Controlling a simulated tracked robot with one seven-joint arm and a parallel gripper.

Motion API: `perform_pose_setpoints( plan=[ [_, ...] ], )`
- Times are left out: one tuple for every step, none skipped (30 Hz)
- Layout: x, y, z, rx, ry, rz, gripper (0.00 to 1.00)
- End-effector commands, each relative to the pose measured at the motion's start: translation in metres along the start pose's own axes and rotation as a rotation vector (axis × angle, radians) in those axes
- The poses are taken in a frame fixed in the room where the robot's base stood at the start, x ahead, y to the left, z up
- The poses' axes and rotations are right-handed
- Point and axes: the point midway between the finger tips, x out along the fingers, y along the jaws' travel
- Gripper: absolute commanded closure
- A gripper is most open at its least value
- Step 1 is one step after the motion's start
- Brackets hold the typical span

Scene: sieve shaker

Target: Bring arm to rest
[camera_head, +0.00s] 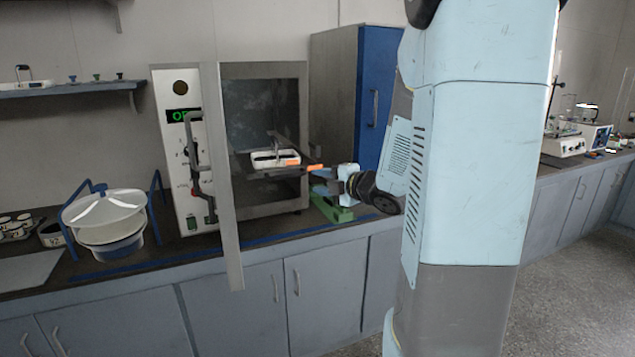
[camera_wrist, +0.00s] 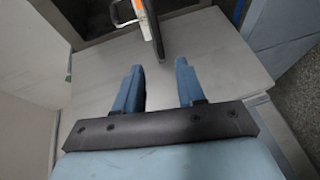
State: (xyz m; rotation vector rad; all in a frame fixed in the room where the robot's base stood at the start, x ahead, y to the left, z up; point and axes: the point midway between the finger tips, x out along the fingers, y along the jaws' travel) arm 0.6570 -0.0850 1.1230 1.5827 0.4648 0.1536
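My arm (camera_head: 478,150) comes down through the middle right of the head view. My gripper (camera_head: 322,180) points left, just outside the open oven (camera_head: 265,205). In the wrist view my gripper (camera_wrist: 160,72) has its two blue fingers apart with nothing between them. A white tray (camera_head: 268,160) with a raised handle sits on a dark shelf inside the oven. Orange strips (camera_head: 306,167) show beside the tray, close to my fingertips in the head view. In the wrist view a dark bar with an orange part (camera_wrist: 138,10) lies beyond the fingertips, apart from them.
The oven's door (camera_head: 222,180) stands open, its edge sticking out over the counter front. A green object (camera_head: 333,208) lies on the counter below my gripper. A blue cabinet (camera_head: 368,105) stands right of the oven. A white-lidded sieve pan (camera_head: 104,210) stands left.

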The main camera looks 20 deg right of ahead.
Motion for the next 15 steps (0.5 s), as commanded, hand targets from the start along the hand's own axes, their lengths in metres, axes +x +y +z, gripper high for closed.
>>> perform_pose_setpoints(
  plan=[
    [-0.0002, 0.0, 0.0, 0.0, 0.0, 0.0, 0.61],
    [-0.0001, 0.0, 0.0001, 0.0, 0.0, 0.0, 0.61],
    [-0.0001, 0.0, 0.0001, 0.0, 0.0, 0.0, 0.61],
    [-0.0001, 0.0, 0.0001, 0.0, 0.0, 0.0, 0.61],
    [-0.0001, 0.0, 0.0001, 0.0, 0.0, 0.0, 0.61],
    [0.0, 0.0, 0.0001, 0.0, 0.0, 0.0, 0.61],
    [0.0, 0.0, 0.0002, 0.0, 0.0, 0.0, 0.61],
    [-0.0001, 0.0, 0.0004, 0.0, -0.001, 0.0, 0.61],
    [-0.0003, -0.0001, 0.0007, 0.0, -0.001, 0.0, 0.61],
    [-0.0003, 0.0, 0.0008, 0.0, -0.002, 0.0, 0.61],
    [-0.0003, 0.0, 0.0008, 0.0, -0.002, 0.0, 0.61],
    [-0.0004, 0.0003, 0.0009, 0.001, -0.003, 0.0, 0.61],
    [-0.0004, 0.0008, 0.001, 0.003, -0.007, -0.001, 0.61],
    [-0.0005, 0.0017, 0.0012, 0.006, -0.013, -0.003, 0.61],
    [-0.0009, 0.0039, 0.0015, 0.013, -0.026, -0.006, 0.61]
  ],
)
